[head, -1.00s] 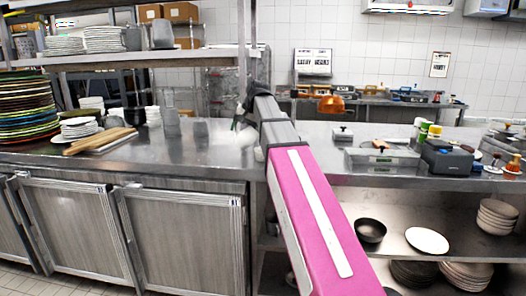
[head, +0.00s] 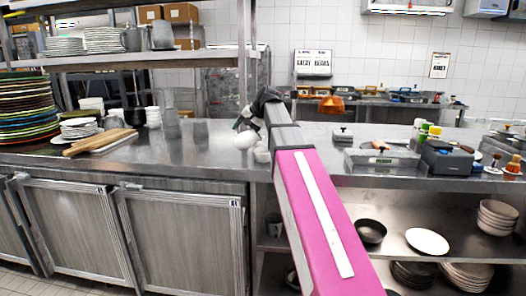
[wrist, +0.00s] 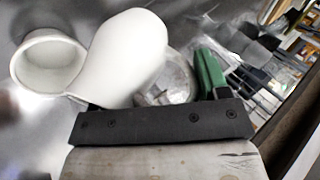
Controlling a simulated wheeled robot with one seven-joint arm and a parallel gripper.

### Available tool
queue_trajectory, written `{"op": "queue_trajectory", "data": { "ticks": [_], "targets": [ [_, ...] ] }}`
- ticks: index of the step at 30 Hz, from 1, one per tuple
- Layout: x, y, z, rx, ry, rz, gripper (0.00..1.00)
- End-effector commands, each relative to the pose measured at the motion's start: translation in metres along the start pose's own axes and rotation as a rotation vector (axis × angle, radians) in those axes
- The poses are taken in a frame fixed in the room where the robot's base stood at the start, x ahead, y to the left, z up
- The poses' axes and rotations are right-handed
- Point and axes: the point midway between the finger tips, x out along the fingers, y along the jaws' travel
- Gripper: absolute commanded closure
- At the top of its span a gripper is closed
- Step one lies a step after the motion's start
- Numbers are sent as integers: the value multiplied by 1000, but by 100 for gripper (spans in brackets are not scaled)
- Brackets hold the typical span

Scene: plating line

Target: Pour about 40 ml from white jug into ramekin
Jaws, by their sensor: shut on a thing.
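The white jug (head: 246,140) is in my gripper (head: 247,124) above the steel counter, partly hidden by the arm. In the wrist view the jug (wrist: 128,55) is large and tilted, its smooth body running down toward the jaws. A green finger (wrist: 208,74) shows to its right; the grasp itself is partly hidden. A white ramekin (wrist: 48,62) stands open side up just left of the jug in the wrist view. In the head view the ramekin (head: 262,155) is a small white shape beside the arm. I see no stream, and the liquid level cannot be told.
Left on the counter are wooden boards (head: 104,142), stacked plates (head: 28,108) and a clear glass (head: 171,124). A grey scale (head: 382,160) and a dark box (head: 447,158) stand to the right. An overhead shelf (head: 150,56) spans the left.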

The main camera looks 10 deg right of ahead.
Motion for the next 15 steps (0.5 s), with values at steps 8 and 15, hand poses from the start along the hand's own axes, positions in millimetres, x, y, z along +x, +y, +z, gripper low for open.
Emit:
{"op": "queue_trajectory", "data": {
  "ticks": [8,15],
  "targets": [
    [-6,0,-1,11,3,-60,73],
    [-9,0,-2,17,5,-100,73]
  ]
}}
